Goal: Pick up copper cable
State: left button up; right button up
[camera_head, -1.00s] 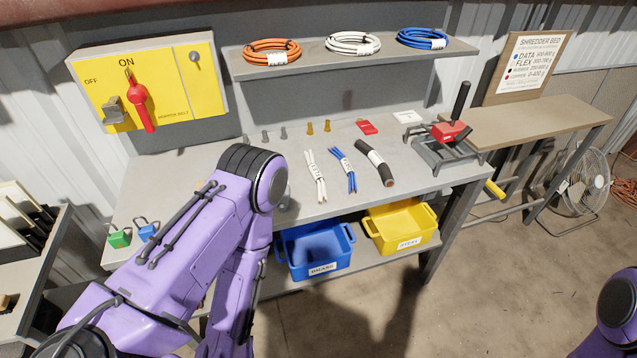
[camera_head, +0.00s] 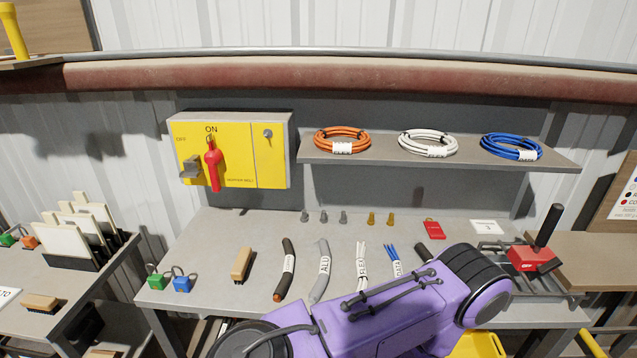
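A dark cable piece (camera_head: 288,260) with a copper-coloured end and a white label lies on the grey workbench (camera_head: 215,250); its label is too small to read. To its right lie a grey cable marked ALU (camera_head: 319,272), a white bundle marked FLEX (camera_head: 361,268) and a blue bundle marked DATA (camera_head: 394,262). Another dark piece (camera_head: 422,246) is partly hidden behind my purple arm. That arm crosses the lower front of the view, with its gripper out of sight. My other gripper is not in view either.
A wooden-backed brush (camera_head: 241,263) and green (camera_head: 156,279) and blue padlocks (camera_head: 181,281) lie left of the cables. A shelf (camera_head: 380,162) with coiled cables and a yellow switch box (camera_head: 230,150) are behind.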

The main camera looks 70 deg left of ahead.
aim_at(281, 289)
jog(key=i, duration=0.85)
jog(key=u, duration=2.35)
